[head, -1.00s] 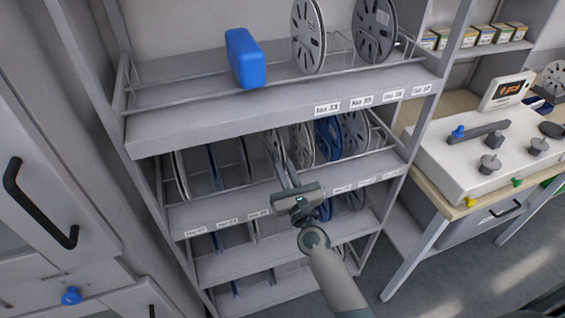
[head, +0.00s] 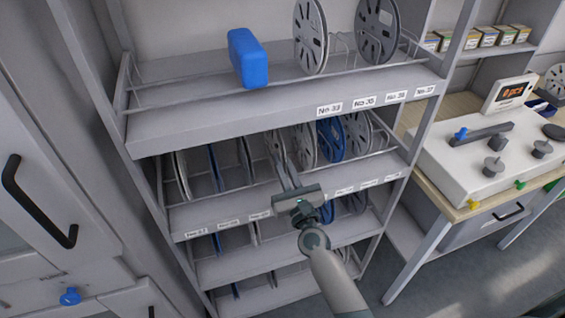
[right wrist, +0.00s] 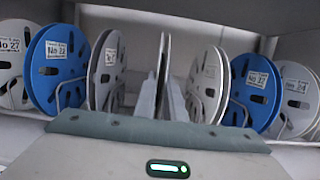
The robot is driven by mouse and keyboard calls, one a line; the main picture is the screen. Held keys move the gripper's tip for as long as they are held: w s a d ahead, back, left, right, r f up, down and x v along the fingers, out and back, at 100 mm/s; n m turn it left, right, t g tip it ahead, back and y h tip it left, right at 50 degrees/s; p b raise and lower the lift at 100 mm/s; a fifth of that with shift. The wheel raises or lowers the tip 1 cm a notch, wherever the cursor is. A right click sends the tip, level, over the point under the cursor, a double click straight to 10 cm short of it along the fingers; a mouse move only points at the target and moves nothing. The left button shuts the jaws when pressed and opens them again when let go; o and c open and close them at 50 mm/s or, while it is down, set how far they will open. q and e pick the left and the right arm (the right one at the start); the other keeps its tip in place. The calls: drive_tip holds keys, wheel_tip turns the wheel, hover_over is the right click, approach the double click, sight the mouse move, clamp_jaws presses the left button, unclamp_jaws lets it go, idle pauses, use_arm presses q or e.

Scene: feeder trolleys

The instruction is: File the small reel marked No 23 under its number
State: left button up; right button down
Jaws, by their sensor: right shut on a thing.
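My right gripper (head: 284,172) reaches into the second tier of the shelf rack from the front. It is shut on a thin grey reel (right wrist: 163,55), seen edge-on in the right wrist view; its number cannot be read. The held reel stands upright in the row, with a grey reel (right wrist: 107,68) on its left, whose label looks like No 22, and a pale reel (right wrist: 206,84) on its right, apart from it. The gripper and arm hide part of the tier's front edge (head: 200,216) and its number labels. My left gripper is not in view.
Neighbouring blue reels (right wrist: 58,70) and wire dividers stand close on both sides. The upper shelf (head: 250,115) overhangs this tier and holds a blue block (head: 248,58) and large reels (head: 310,38). A bench with a counting device (head: 475,150) is at right; a cabinet handle (head: 35,205) at left.

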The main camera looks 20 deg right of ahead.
idle(0.3)
drive_tip(key=c, duration=1.7)
unclamp_jaws()
drive_tip(key=shift+c, duration=0.2)
drive_tip(key=shift+s+f, duration=0.1)
drive_tip(key=shift+s, duration=0.05)
drive_tip(key=b+v, duration=0.1)
drive_tip(key=v, duration=0.6)
drive_tip(key=shift+s+b, duration=0.4)
